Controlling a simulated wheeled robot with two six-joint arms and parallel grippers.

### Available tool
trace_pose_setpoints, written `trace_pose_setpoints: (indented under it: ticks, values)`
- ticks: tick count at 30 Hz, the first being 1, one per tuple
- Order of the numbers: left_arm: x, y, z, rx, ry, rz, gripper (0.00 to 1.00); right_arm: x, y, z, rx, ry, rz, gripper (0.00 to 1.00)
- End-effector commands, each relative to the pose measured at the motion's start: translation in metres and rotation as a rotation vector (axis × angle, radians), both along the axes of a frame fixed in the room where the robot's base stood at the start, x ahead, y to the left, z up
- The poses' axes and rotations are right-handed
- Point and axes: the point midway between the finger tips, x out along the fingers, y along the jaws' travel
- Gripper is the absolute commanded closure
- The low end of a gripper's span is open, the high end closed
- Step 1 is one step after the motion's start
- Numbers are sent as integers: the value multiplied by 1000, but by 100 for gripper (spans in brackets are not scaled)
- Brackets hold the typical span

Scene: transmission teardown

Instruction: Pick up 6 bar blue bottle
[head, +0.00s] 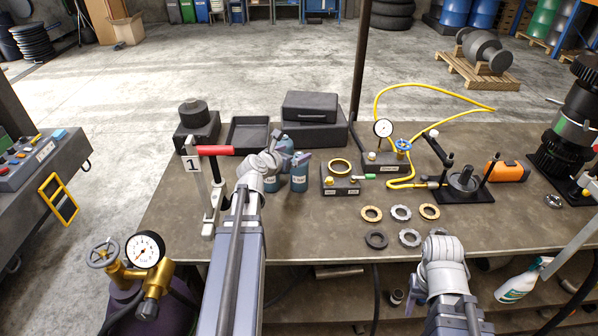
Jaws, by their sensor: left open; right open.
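Several small blue bottles stand close together on the workbench (225,240), left of its middle. The label print is too small to read surely, so I cannot tell which is the 6 bar one. My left gripper (287,151) is open at the bottles, its fingers above and around their tops; contact is unclear.
A red-handled press stand (208,190) is just left of my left gripper. A black tray (248,136) and dark cases (309,107) lie behind. A block with a brass ring (340,182) stands right of the bottles. Several rings (401,212) lie mid-bench.

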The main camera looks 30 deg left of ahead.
Motion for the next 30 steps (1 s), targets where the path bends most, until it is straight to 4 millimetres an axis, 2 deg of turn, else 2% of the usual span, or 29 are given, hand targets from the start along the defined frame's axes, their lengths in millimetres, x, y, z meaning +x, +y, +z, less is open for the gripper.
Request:
trace_pose_setpoints:
  ticks: [5,18,26,30]
  values:
    - [0,0,-16,1,0,0,0,0,0,-17,0,0,0,50]
    - [0,0,-76,1,0,-1,0,0,0,-76,0,0,-1,50]
    - [0,0,-79,1,0,-1,0,0,0,-79,0,0,-1,50]
    - [7,1,-82,1,1,-1,0,0,0,-82,0,0,-1,50]
